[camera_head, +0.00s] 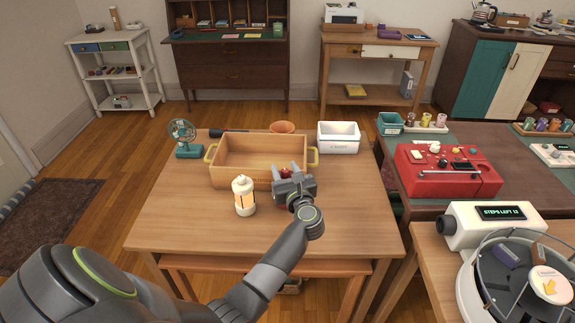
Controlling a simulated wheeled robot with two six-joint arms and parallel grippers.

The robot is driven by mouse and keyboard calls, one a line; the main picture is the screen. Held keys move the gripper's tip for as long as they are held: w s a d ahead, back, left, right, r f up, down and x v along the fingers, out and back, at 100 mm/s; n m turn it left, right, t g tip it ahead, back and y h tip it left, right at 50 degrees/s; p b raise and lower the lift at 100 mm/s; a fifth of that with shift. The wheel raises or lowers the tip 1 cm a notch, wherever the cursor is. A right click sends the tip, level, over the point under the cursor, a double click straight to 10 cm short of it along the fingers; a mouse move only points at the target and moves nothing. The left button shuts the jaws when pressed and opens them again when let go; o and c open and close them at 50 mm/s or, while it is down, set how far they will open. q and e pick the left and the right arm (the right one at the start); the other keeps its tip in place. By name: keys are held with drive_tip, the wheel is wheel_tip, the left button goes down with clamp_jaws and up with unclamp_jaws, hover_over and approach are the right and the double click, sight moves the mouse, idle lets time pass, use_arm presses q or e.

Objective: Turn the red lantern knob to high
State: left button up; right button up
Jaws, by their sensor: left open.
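My left gripper (291,174) is open over the wooden table, just in front of the wooden tray. A small red thing (285,173) shows between its fingers, most of it hidden by the gripper; it may be the red lantern, but I cannot see a knob or its setting. A white lantern (243,197) with a lit amber body stands upright to the left of the gripper, apart from it. My right gripper is not in view.
A wooden tray (213,171) with handles, a teal fan (184,138), an orange bowl (282,127) and a white bin (338,138) stand on the table. The table's front left is clear. A red turntable-like box (447,178) sits on the table to the right.

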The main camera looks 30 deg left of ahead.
use_arm(q)
clamp_jaws()
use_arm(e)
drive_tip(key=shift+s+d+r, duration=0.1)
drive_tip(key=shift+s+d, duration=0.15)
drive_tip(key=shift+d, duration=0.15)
